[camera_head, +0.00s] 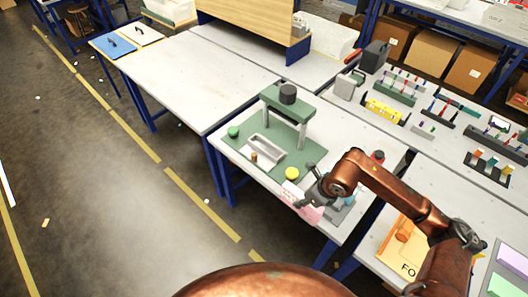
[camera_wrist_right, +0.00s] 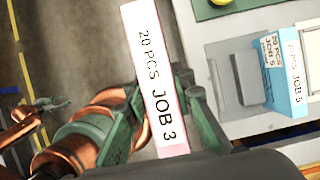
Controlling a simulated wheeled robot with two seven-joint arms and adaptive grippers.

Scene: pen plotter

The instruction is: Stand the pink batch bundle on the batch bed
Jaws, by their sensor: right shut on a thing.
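The pink batch bundle (camera_head: 308,212) is in my right gripper (camera_head: 313,188), over the front edge of the table in the head view. In the right wrist view the bundle (camera_wrist_right: 155,80) shows a white face reading "20 PCS JOB 3" with pink edges, and the right gripper (camera_wrist_right: 163,90) is shut on it. The grey batch bed (camera_wrist_right: 225,95) lies to its right, with a dark slot and a blue "JOB 5" bundle (camera_wrist_right: 283,75) standing on it. In the head view the arm partly hides the bed. My left gripper (camera_wrist_right: 48,104) is small at the wrist view's left; its jaw state is unclear.
A green plotter frame (camera_head: 289,103) with a black knob stands on a green board behind the bundle, beside a grey tray (camera_head: 265,150) and a yellow disc (camera_head: 292,173). Racks of tools fill the table at right.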

